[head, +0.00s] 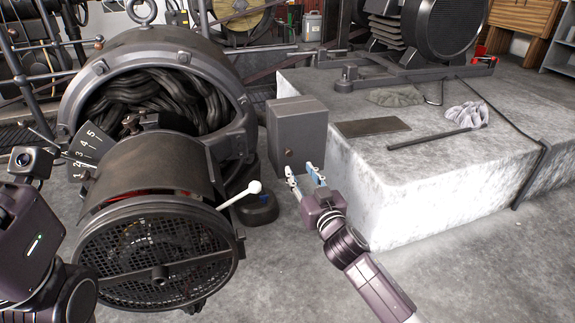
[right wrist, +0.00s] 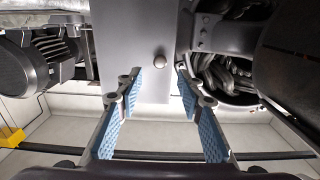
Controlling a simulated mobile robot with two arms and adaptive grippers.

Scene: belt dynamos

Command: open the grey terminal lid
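The grey terminal box (head: 297,125) stands at the front left corner of the pale stone block. Its front is the grey lid (head: 284,140), shut, with a small round knob (head: 288,152) low on it. The right wrist view shows the lid (right wrist: 135,40) and knob (right wrist: 160,60) ahead of the fingers. My right gripper (head: 303,174) is open and empty, just below and in front of the knob. Its blue-padded fingers (right wrist: 158,82) are apart, with nothing between them. My left arm shows at the left edge, but I cannot see its fingers.
A large dark dynamo (head: 150,190) with a mesh end and a white-knobbed lever (head: 241,193) stands left of the box. The stone block (head: 440,180) carries a flat dark plate (head: 372,127), a rod and a crumpled cloth (head: 466,114). Floor in front is clear.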

